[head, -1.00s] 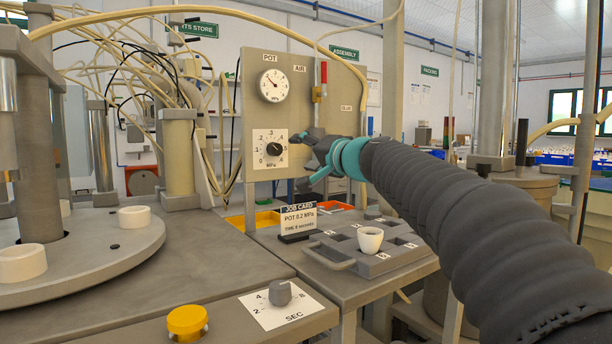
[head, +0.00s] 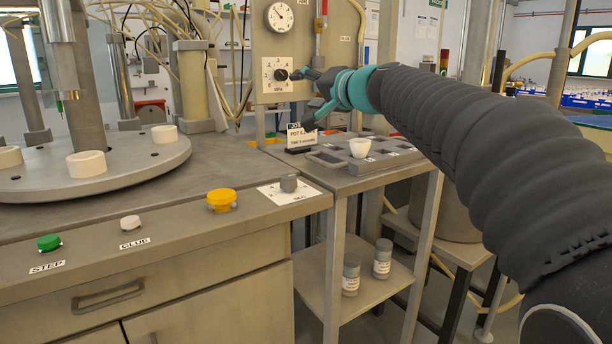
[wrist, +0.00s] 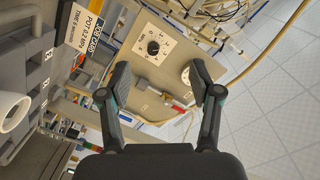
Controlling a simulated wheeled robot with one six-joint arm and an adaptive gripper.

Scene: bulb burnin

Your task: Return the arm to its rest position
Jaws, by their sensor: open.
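My arm reaches from the lower right of the head view toward the panel, covered in a dark ribbed sleeve with a teal band near the wrist. My gripper (head: 304,82) is in front of the pressure panel (head: 262,40), close to the pot dial (head: 281,75) in the picture. In the wrist view, my gripper (wrist: 162,85) shows two dark fingers spread wide with nothing between them. The pot dial (wrist: 153,47) and its plate lie beyond the fingers, apart from them.
A grey tray (head: 327,158) with a white cup (head: 360,147) stands below my arm, beside the job card (head: 300,136). A rotary table (head: 120,165) with white pieces is at left. Yellow (head: 221,200) and green (head: 49,242) buttons line the bench front. Two jars (head: 382,258) stand on the lower shelf.

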